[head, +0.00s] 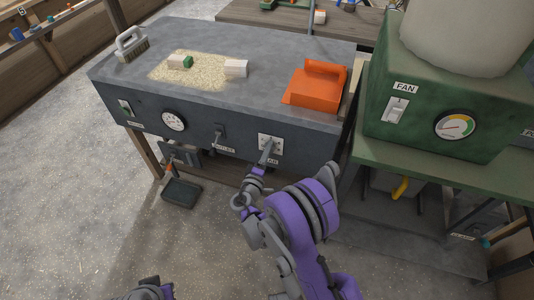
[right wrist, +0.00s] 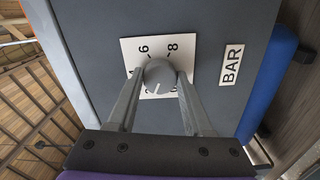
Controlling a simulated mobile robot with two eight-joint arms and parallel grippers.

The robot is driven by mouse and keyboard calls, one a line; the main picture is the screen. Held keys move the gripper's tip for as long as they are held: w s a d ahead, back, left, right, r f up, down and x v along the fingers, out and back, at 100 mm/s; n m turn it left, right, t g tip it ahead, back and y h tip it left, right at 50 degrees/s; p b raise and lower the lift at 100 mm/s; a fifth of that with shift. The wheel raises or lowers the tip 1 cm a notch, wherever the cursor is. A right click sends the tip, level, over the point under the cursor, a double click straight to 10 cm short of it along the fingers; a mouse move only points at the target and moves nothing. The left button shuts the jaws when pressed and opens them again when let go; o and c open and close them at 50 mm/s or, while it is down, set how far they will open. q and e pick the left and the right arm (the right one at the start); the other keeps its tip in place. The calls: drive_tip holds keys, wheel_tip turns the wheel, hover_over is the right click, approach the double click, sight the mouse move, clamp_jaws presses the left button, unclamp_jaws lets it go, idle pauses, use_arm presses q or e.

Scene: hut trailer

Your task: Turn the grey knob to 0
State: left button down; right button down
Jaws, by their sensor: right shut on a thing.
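The grey knob (right wrist: 160,74) sits on a white dial plate (right wrist: 130,50) on the front of the grey bench, beside a label reading BAR (right wrist: 231,65). In the right wrist view the plate shows 4, 6 and 8; the lower marks are partly covered. The knob's white line points down and slightly left in that view. My right gripper (right wrist: 160,80) is shut on the knob, one finger on each side. In the head view the plate (head: 271,140) shows behind my right gripper (head: 267,151), and the knob is hidden.
The bench top (head: 290,40) holds a brush (head: 131,44), sawdust with small blocks, and an orange tool (head: 315,83). A green FAN unit (head: 440,95) stands at right.

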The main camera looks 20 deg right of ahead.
drive_tip(key=n+b, duration=0.3)
drive_tip(key=n, duration=0.7)
drive_tip(key=shift+n, duration=0.5)
drive_tip(key=shift+c, duration=1.5)
unclamp_jaws()
drive_tip(key=p+v, duration=0.1)
drive_tip(key=v, duration=1)
drive_tip(key=shift+w, duration=0.1)
